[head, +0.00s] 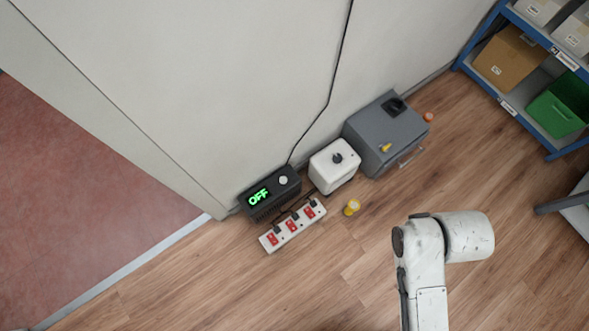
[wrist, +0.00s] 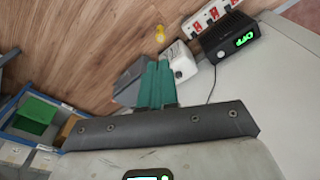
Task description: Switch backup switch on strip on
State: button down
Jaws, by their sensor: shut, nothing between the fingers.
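The white power strip (head: 283,243) lies on the wood floor by the wall, with three red rocker switches in a row and dark plugs along it. Switch labels and rocker positions are too small to read. The strip also shows at the top of the wrist view (wrist: 204,27). The black box (head: 265,207) behind it shows a green "OFF" display. My gripper (wrist: 155,62) shows green fingers held together, empty, in the wrist view. It is apart from the strip, which lies beyond and to the right of the fingertips. The head view shows my arm at lower right, but not the fingers.
A white box with a dark knob (head: 334,167) and a grey cabinet (head: 385,137) stand right of the black box. A small yellow item (head: 351,207) lies near the strip's right end. A blue shelf (head: 530,112) stands at upper right. Floor in front of the strip is clear.

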jog(key=w+a+f+n+b, duration=0.15)
jog(key=a+f+b, duration=0.25)
jog(key=f, duration=0.4)
jog(key=w+a+f+n+b, duration=0.1)
jog(key=w+a+f+b, duration=0.2)
jog(key=f+b, duration=0.3)
jog(key=w+a+f+n+b, duration=0.1)
jog(key=w+a+f+b, duration=0.25)
jog(key=f, duration=0.55)
jog(key=n+t+y+b, duration=0.1)
jog(key=n+b, duration=0.2)
jog(key=b, duration=0.8)
send_over(294, 229)
jog(key=s+d, duration=0.2)
jog(key=s+d+x, duration=0.1)
jog(key=s+x, duration=0.1)
jog(key=x, duration=0.7)
jog(key=s+d+f+x, duration=0.1)
jog(key=x, duration=0.8)
jog(key=shift+s+a+r+y, duration=0.15)
jog(key=shift+s+a+y, duration=0.15)
jog(key=shift+a, duration=0.3)
